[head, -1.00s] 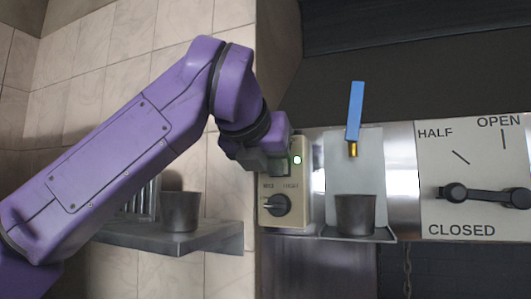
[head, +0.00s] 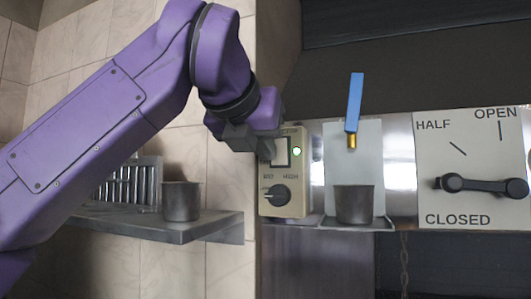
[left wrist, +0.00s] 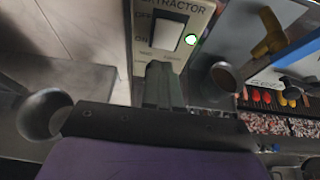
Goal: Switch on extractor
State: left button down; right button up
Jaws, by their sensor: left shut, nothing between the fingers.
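My left gripper (head: 266,150) is shut and empty, just left of the rocker in the head view. In the left wrist view its closed fingers (left wrist: 163,84) point at the panel below the rocker; contact cannot be told. My right gripper is not in view.
A metal cup (head: 181,201) stands on a wall shelf (head: 150,227) at left. Another cup (head: 354,204) stands on a small tray below a blue-handled tap (head: 354,103). A damper plate (head: 470,205) marked HALF, OPEN and CLOSED, with a dark lever (head: 484,186), is at right.

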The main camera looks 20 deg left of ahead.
pick_arm(q)
jog(key=s+r+b, duration=0.2)
jog(key=s, duration=0.8)
jog(key=shift+s+a, duration=0.15)
jog(key=shift+s, duration=0.25)
jog(key=shift+w, duration=0.2)
jog(key=shift+f, duration=0.1)
